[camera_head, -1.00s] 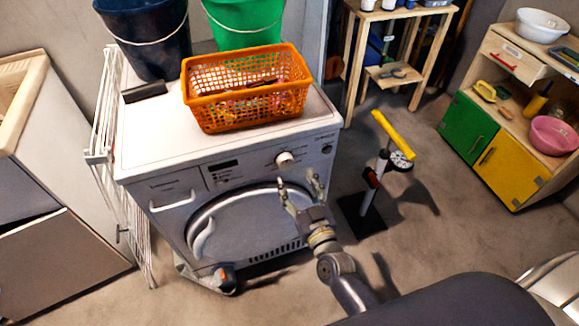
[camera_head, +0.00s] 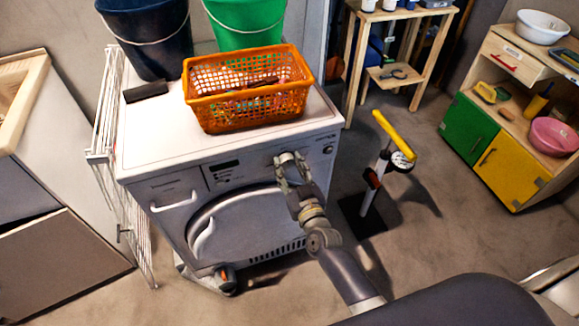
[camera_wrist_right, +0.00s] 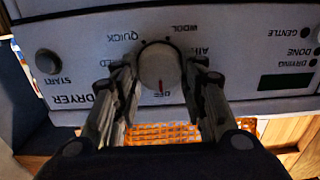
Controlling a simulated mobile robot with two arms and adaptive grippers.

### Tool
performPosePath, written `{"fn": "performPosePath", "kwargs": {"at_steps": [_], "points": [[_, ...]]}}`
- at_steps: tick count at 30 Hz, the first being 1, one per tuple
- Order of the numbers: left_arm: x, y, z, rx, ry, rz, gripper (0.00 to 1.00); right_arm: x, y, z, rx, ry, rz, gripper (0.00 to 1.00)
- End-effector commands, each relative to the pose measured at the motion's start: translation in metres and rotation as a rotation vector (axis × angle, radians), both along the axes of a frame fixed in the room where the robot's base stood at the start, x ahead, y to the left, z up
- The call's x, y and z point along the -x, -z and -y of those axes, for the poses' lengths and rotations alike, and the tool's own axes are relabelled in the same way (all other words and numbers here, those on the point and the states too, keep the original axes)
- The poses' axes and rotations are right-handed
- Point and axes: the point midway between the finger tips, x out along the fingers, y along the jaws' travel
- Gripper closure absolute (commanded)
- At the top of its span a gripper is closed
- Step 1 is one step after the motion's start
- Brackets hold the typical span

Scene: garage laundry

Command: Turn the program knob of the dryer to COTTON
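The dryer (camera_head: 160,150) is white, with its control panel facing me. Its round program knob (camera_wrist_right: 160,68) shows in the right wrist view, where the panel appears upside down. The red mark on the knob points at OFF. QUICK and WOOL are legible around it; other labels are partly covered by the fingers, and I cannot read COTTON. My right gripper (camera_wrist_right: 160,88) is open, with one finger on each side of the knob and a small gap showing at each. It also shows at the panel in the head view (camera_head: 291,167). My left gripper is out of view.
An orange basket (camera_head: 247,108) and two buckets, dark blue (camera_head: 150,45) and green (camera_head: 245,25), stand on the dryer. A START button (camera_wrist_right: 46,61) and a dark display (camera_wrist_right: 286,82) flank the knob. A yellow-topped stand (camera_head: 372,190) is right of the dryer.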

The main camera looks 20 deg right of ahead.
Motion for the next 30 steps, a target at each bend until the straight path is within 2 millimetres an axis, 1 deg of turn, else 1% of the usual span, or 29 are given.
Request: {"fn": "performPosePath", "kwargs": {"at_steps": [8,14,20,30], "points": [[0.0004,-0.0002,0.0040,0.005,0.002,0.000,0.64,0.0001,-0.0001,0.0001,-0.013,0.000,0.000,0.85],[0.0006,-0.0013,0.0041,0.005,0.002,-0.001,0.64,0.0000,-0.0003,0.0004,-0.085,0.000,-0.003,0.85],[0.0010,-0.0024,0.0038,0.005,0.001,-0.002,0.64,-0.0001,-0.0001,0.0011,-0.229,-0.001,-0.008,0.85],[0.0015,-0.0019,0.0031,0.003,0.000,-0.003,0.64,-0.0001,0.0009,0.0023,-0.533,-0.001,-0.018,0.85]]}}
